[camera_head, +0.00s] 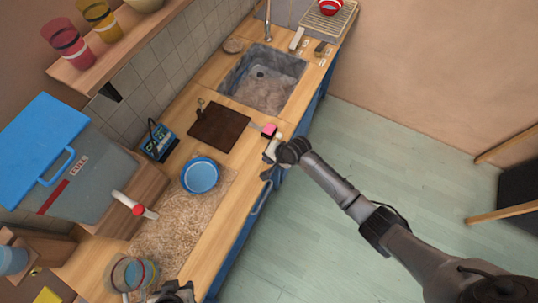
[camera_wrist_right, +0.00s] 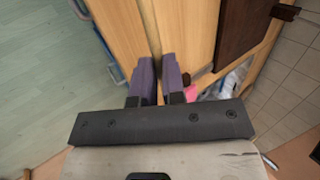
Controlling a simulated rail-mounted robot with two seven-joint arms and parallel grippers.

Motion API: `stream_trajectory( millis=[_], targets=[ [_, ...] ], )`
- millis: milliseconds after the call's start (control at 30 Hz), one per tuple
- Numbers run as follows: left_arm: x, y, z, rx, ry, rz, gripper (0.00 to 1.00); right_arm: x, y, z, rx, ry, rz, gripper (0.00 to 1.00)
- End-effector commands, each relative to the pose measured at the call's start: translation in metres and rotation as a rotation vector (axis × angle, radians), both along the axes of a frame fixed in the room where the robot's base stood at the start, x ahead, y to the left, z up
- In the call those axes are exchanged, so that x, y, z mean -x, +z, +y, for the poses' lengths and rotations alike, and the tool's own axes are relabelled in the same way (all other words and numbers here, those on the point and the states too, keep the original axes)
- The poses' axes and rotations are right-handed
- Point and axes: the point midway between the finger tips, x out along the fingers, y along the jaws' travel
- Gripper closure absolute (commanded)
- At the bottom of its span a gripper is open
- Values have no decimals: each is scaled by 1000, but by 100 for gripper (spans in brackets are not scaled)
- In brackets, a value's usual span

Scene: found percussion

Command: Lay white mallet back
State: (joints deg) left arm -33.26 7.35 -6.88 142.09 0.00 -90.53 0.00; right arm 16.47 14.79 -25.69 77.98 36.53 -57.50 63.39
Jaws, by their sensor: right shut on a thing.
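My right gripper (camera_head: 273,160) is over the front edge of the counter, close to a pink block. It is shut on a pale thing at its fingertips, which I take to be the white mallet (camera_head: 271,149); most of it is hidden. In the right wrist view the two purple-grey fingers (camera_wrist_right: 158,78) are close together, and the mallet's head cannot be made out. My left gripper (camera_head: 172,292) is at the bottom edge, beside a glass jar (camera_head: 130,272) with coloured bands; its fingers are not clear.
A blue bowl (camera_head: 200,176) stands on a speckled mat (camera_head: 195,215). A dark brown board (camera_head: 219,127), a blue box (camera_head: 158,140) and the pink block (camera_head: 269,130) are farther along the counter. The sink (camera_head: 264,78) is beyond. A large dispenser (camera_head: 95,165) stands left.

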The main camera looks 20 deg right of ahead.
Motion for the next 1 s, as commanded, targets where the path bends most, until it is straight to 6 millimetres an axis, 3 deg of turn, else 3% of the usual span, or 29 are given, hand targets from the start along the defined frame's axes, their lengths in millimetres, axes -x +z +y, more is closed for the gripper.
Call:
stream_trajectory(
  millis=[100, 400, 1000],
  targets=[
    [0, -9, 0, 1, 2, 1, 61, 0, -15, 0, 0, 0, 0, 100],
    [0, -20, -3, 12, 9, 1, 61, 0, -37, 0, -1, 0, -1, 100],
    [0, -23, -1, 5, 4, 0, 61, 0, -44, 0, 0, 0, 0, 100]
  ],
)
